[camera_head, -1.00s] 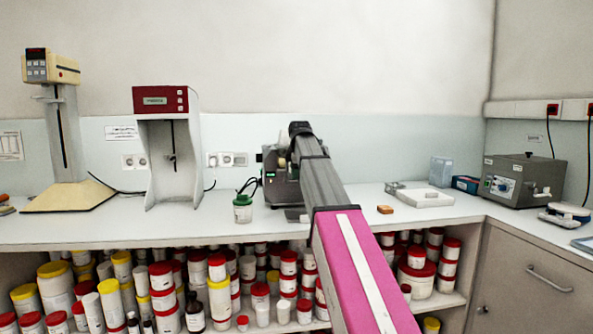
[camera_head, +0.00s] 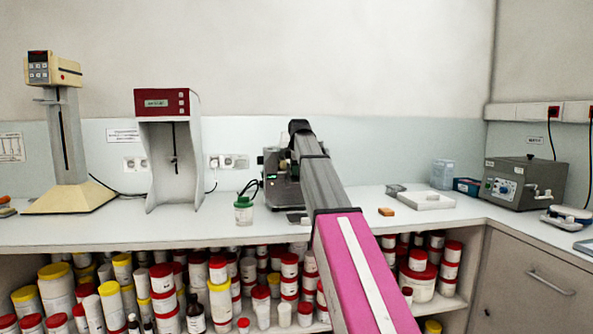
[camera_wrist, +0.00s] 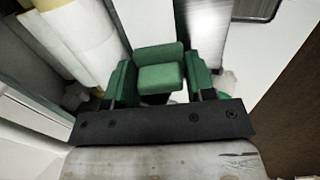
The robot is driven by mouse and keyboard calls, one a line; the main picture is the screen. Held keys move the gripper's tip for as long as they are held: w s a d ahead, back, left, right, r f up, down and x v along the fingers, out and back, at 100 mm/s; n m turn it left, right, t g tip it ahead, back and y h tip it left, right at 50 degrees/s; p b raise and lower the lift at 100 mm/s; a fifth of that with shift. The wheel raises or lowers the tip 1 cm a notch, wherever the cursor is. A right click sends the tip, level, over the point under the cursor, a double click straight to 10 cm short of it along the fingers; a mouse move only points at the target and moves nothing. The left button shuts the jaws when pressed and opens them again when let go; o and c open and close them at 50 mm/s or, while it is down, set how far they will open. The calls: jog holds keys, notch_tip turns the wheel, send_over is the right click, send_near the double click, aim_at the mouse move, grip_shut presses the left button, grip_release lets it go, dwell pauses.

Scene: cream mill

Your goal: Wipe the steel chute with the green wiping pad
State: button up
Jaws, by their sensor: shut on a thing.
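The green wiping pad (camera_wrist: 162,77) is between the green fingers of my gripper (camera_wrist: 160,85) in the wrist view. My gripper is shut on it. A shiny brushed steel surface (camera_wrist: 208,28), which looks like the steel chute, lies just beyond and to the right of the pad. I cannot tell whether the pad touches it. In the head view my arm reaches to the grey mill (camera_head: 278,185) at the back of the counter. My arm hides my gripper, the pad and much of the mill there.
Cream-coated rollers (camera_wrist: 65,40) lie left of the pad in the wrist view. A green-lidded jar (camera_head: 243,211) stands left of the mill. A red-topped mixer (camera_head: 168,150) stands further left.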

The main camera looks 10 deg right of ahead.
aim_at(297, 178)
jog(key=shift+w+r, duration=0.2)
jog(key=shift+w, duration=0.15)
jog(key=shift+s+f, duration=0.4)
jog(key=shift+s, duration=0.25)
jog(key=shift+s+f, duration=0.35)
jog(key=shift+s, duration=0.25)
jog(key=shift+s+f, duration=0.2)
jog(key=shift+s, duration=0.35)
jog(key=shift+s+f, duration=0.2)
jog(key=shift+s, duration=0.3)
jog(key=shift+r, duration=0.1)
notch_tip(297, 178, up, 8)
jog(key=s, duration=0.1)
